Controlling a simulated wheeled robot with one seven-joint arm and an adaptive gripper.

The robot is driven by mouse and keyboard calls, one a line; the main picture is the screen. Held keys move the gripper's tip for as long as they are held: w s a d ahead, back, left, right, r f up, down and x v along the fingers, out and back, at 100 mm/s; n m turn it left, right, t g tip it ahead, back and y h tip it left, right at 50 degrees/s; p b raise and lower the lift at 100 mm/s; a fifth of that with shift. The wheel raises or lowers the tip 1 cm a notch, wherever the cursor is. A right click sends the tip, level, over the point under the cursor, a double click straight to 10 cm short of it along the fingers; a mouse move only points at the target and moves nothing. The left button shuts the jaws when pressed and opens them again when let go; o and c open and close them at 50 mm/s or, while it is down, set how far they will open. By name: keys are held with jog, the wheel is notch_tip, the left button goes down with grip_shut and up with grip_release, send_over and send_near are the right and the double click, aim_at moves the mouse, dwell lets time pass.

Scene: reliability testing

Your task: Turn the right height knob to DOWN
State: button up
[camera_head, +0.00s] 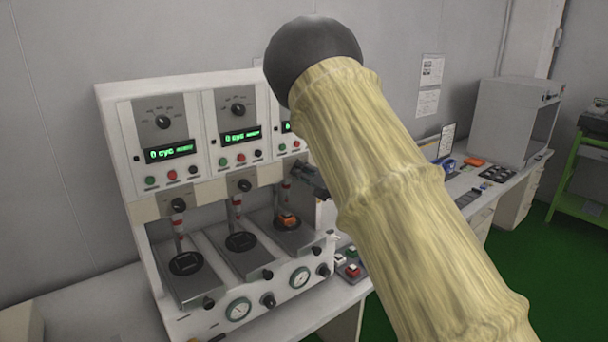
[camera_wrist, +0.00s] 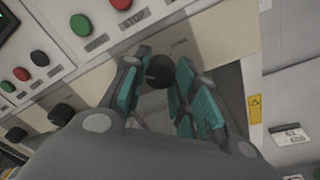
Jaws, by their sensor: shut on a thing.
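The right height knob (camera_wrist: 159,70) is a small black round knob on the beige strip under the right-hand panel of the test machine. In the wrist view it sits between the teal-padded fingers of my gripper (camera_wrist: 155,82), which is shut on it. Small lettering beside the knob is too blurred to read, so I cannot tell its setting. In the head view my gripper (camera_head: 310,181) is at the machine's right end, and my arm hides much of the right station. The middle height knob (camera_head: 245,185) and left height knob (camera_head: 178,204) are uncovered.
Above the strip are green displays (camera_head: 240,135) and red, green and black buttons, close to my fingers in the wrist view. An orange object (camera_head: 288,219) stands on the right station. A small button box (camera_head: 350,266) is beside the machine.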

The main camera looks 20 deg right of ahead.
jog(key=m+b, duration=0.5)
jog(key=m, duration=0.4)
jog(key=m+t+h+b, duration=0.1)
jog(key=m+b, duration=0.3)
jog(key=m, duration=0.6)
jog(key=shift+b, duration=0.35)
jog(key=m, duration=0.5)
jog(key=shift+m+h, duration=0.3)
jog(key=shift+m, duration=0.1)
jog(key=shift+r, duration=0.1)
jog(key=o, duration=1)
jog(key=shift+o, duration=0.2)
